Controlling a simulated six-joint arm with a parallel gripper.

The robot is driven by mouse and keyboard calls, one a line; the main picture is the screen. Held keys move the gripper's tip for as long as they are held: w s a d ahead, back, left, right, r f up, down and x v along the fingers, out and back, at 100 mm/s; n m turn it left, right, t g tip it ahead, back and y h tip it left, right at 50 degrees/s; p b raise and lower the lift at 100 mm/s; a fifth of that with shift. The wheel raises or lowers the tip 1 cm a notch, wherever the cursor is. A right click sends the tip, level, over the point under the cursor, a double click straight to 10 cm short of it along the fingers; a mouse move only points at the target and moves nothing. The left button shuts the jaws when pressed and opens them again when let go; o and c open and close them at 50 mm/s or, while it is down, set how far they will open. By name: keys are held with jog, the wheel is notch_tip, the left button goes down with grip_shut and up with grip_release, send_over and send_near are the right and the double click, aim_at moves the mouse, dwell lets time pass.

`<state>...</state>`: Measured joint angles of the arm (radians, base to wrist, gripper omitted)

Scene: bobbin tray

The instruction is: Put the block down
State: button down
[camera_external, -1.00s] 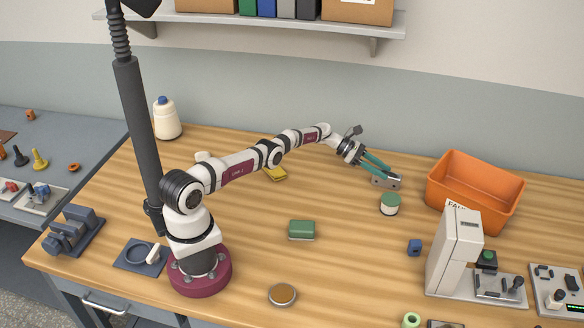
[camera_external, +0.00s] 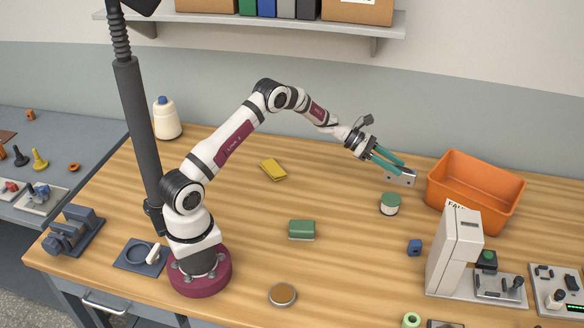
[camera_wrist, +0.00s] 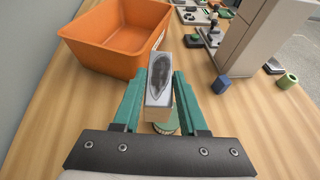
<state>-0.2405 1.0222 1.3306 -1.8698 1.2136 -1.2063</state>
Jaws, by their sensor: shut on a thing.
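An orange bin (camera_external: 443,195) stands just right of the block, and a round white tub with a green lid (camera_external: 390,204) stands below it in the picture. A white upright machine (camera_external: 454,250), blue cube (camera_external: 414,248) and green block (camera_external: 301,230) are nearer.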

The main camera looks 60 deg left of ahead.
jog(key=s+d+m+g+h, duration=0.1)
jog(key=s+d, duration=0.3)
jog(key=s, duration=0.6)
jog(key=s+d+r+m+g, duration=0.1)
jog(key=s+d, duration=0.3)
jog(key=s, duration=0.5)
jog(key=s+d+g+h, duration=0.1)
jog(key=s+d, duration=0.3)
jog(key=s, duration=0.6)
jog(key=shift+y, duration=0.3)
jog(key=shift+w+a+f, duration=1.3)
jog(key=shift+a+f, duration=0.05)
jog(key=shift+f, duration=0.45)
jog(key=shift+w+a+f, duration=1.35)
jog(key=shift+a+f, duration=0.05)
jog(key=shift+f, duration=0.45)
jog(key=shift+w+a+f, duration=1.3)
jog(key=shift+a+f, duration=0.05)
jog(key=shift+f, duration=0.45)
jog(key=shift+f, duration=0.1)
jog(key=shift+c, duration=2.2)
grip_release()
